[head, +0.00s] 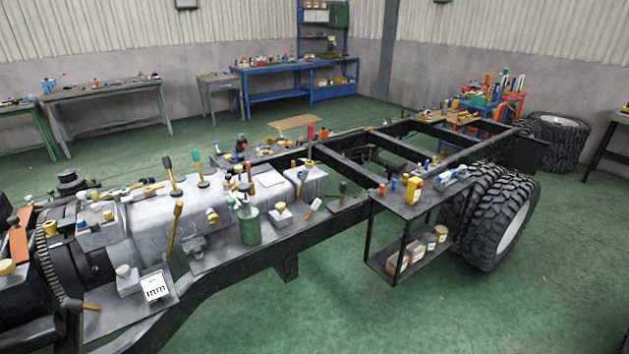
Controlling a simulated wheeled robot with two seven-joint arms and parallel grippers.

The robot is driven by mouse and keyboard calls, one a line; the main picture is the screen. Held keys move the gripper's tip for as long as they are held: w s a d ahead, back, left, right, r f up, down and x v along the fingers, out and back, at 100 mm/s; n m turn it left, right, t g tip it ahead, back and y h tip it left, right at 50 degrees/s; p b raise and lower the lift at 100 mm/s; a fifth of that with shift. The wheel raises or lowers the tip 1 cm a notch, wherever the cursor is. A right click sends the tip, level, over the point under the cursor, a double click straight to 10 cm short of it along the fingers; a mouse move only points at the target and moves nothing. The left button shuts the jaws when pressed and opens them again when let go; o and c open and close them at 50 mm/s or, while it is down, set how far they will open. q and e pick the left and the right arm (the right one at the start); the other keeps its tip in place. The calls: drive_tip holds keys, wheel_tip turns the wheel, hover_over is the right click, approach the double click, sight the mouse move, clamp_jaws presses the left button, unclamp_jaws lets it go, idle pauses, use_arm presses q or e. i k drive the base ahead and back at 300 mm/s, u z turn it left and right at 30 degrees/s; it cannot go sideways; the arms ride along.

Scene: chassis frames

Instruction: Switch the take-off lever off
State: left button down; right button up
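Several upright levers stand on the grey gearbox housing (150,222) of the chassis. One lever has a yellow handle (178,208) and stands at the near side of the housing. A thin post with a red top (310,132) stands farther right. No label tells me which is the take-off lever, and I cannot tell any lever's on or off position. Neither of my grippers is in view.
A green can (249,228) and loose tools crowd the chassis top. A small shelf cart (388,268) stands by the large wheel (490,215). Workbenches (105,92) line the back wall. The green floor (330,315) in front is clear.

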sight(305, 172)
drive_tip(key=z, duration=0.65)
drive_tip(key=i, duration=0.75)
drive_tip(key=z, duration=1.05)
drive_tip(key=i, duration=2.2)
drive_tip(key=u, duration=1.45)
drive_tip(key=i, duration=0.75)
drive_tip(key=u, duration=0.7)
